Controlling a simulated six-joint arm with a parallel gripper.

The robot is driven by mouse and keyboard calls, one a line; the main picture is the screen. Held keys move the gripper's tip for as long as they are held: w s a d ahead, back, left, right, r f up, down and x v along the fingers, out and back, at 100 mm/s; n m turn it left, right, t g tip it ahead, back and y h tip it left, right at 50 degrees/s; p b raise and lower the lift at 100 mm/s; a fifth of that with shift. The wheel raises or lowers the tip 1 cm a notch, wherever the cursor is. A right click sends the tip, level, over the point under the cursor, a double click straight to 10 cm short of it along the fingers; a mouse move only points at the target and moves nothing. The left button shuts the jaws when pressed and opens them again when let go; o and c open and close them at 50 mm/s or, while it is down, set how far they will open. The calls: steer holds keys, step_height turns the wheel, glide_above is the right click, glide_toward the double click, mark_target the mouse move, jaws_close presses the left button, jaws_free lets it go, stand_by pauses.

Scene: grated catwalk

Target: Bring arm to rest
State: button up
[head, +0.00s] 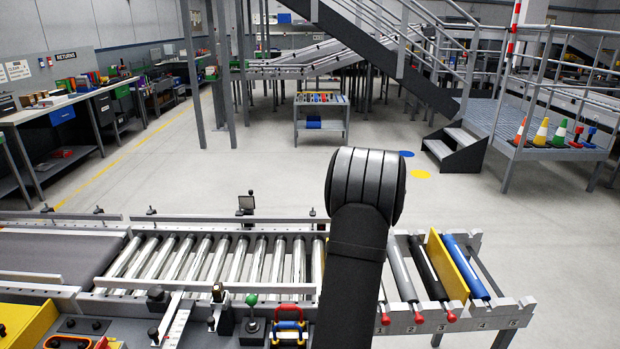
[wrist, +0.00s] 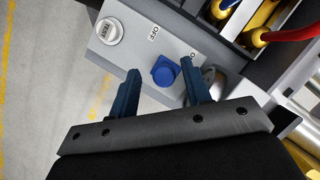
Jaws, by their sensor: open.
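My gripper (wrist: 160,66) shows in the wrist view with its two dark blue fingers spread apart. Nothing is held between them. A blue knob (wrist: 165,71) on a grey control box (wrist: 150,45) appears between and beyond the fingertips; I cannot tell whether the fingers touch it. In the head view my dark arm rises from the bottom centre and hides part of the roller conveyor. My gripper is hidden in the head view.
A roller conveyor (head: 205,262) crosses the foreground, with coloured rollers at right, including a blue one (head: 466,266). A tool cart (head: 321,112) stands behind. Open floor (head: 250,175) lies between.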

steer(key=shift+w, duration=0.55)
steer(key=v, duration=1.8)
steer(key=x, duration=1.7)
steer(key=shift+s+a+f, duration=0.1)
steer(key=shift+s+f, duration=0.15)
steer(key=shift+f, duration=0.1)
steer(key=s, duration=0.3)
steer(key=v, duration=1.8)
steer(key=w+a+f+n+h, duration=0.1)
steer(key=a+n, duration=0.3)
steer(key=a, duration=0.4)
steer(key=w+a+f+n+g+h, duration=0.1)
steer(key=w+a+f+n, duration=0.1)
steer(key=a, duration=0.7)
steer(key=shift+a+f+n+h, duration=0.35)
steer(key=shift+f+n, duration=0.3)
steer(key=shift+n, duration=0.35)
steer(key=shift+w, duration=0.1)
